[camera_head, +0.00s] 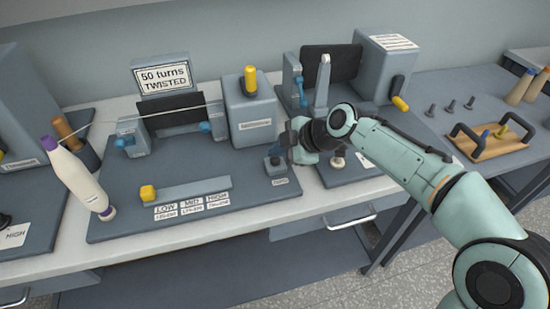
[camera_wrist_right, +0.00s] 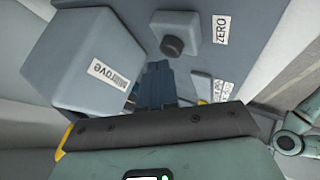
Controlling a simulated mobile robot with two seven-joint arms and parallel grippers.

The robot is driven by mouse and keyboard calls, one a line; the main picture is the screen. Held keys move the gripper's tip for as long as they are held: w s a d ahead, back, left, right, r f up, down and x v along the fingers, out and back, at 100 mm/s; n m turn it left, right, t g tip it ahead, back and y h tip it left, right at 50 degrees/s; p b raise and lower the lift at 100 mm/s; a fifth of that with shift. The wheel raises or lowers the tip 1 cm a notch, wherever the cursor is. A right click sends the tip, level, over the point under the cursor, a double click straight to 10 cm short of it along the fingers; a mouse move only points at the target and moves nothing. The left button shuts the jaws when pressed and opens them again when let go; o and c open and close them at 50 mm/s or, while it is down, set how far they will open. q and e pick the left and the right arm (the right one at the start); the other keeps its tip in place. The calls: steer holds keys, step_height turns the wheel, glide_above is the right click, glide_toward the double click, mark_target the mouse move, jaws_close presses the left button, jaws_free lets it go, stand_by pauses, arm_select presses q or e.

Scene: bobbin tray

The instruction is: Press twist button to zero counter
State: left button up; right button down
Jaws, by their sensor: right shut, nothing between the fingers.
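The twist tester (camera_head: 120,195) carries a sign (camera_head: 164,77) reading "50 turns TWISTED". Its dark zero button (camera_head: 275,164) is at the right front of the base. In the right wrist view the button (camera_wrist_right: 173,46) is a dark round knob beside a label (camera_wrist_right: 221,29) reading "ZERO". My right gripper (camera_head: 287,150) is shut and empty, close above and behind the button. Its blue-grey fingers also show in the right wrist view (camera_wrist_right: 156,84), apart from the button in that picture. Whether they touch it is unclear in the head view. My left gripper is out of view.
A cream bobbin (camera_head: 75,178) with a purple tip leans at the left. A second device (camera_head: 385,70) stands behind my right arm. A wooden tray (camera_head: 490,148) with handles lies on the right table.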

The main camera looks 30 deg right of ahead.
mark_target(278, 161)
steer(key=shift+f+b, duration=0.7)
steer(key=shift+b, duration=0.05)
stand_by(0.8)
steer(key=shift+r, duration=0.15)
steer(key=shift+r+p, duration=0.55)
steer(key=shift+r, duration=0.35)
steer(key=shift+r+p, duration=1.75)
steer(key=shift+r, duration=0.85)
